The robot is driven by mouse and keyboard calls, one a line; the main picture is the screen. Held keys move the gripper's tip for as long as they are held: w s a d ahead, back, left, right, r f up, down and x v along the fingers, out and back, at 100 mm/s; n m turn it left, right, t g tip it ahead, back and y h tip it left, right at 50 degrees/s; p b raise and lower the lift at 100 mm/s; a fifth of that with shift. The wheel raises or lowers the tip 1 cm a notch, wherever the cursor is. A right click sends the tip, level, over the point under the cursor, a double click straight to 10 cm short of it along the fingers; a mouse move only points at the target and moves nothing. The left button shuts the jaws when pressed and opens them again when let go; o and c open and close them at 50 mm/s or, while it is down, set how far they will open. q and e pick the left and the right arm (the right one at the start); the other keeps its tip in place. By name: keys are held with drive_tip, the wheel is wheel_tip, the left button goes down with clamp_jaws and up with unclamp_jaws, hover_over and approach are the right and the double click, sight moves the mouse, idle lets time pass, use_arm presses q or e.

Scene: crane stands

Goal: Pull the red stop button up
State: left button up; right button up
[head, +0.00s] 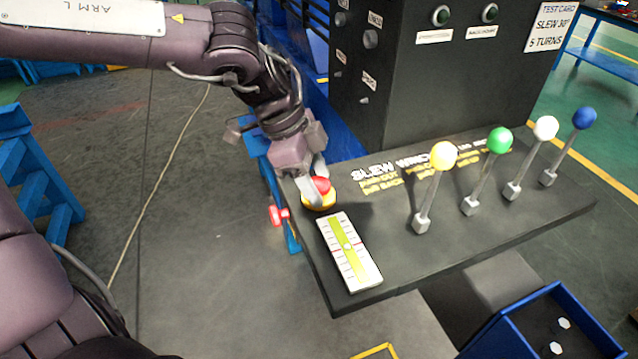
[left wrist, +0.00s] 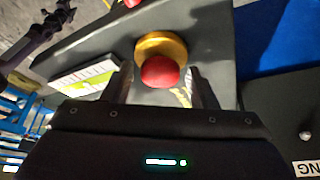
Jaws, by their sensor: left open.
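The red stop button (head: 320,184) sits on a yellow round base (head: 322,204) at the left corner of the dark console top (head: 400,262). My left gripper (head: 313,180) comes down over it from behind, its fingers close around the button. In the left wrist view the red button (left wrist: 160,71) lies between the two open fingers, and the yellow base (left wrist: 160,46) shows beyond it. A gap shows between each finger and the button. My right gripper is not in view.
A white and green level-like plate (head: 349,250) lies just in front of the button. Levers with yellow (head: 443,155), green (head: 499,140), white (head: 545,128) and blue (head: 584,118) knobs stand to the right. A dark upright panel (head: 400,90) rises behind.

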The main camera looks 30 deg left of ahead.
sight(316, 181)
use_arm(q)
drive_tip(key=c, duration=0.7)
drive_tip(key=shift+c, duration=0.2)
drive_tip(key=shift+r, duration=0.25)
drive_tip(key=shift+r+p, duration=0.35)
drive_tip(key=shift+r, duration=0.1)
drive_tip(key=o, duration=0.9)
drive_tip(key=shift+f, duration=0.1)
drive_tip(key=shift+c, duration=0.2)
drive_tip(key=shift+r+p, duration=0.3)
drive_tip(key=shift+r, duration=0.15)
wheel_tip(316, 181, up, 6)
drive_tip(key=p, duration=0.4)
drive_tip(key=shift+r, duration=0.1)
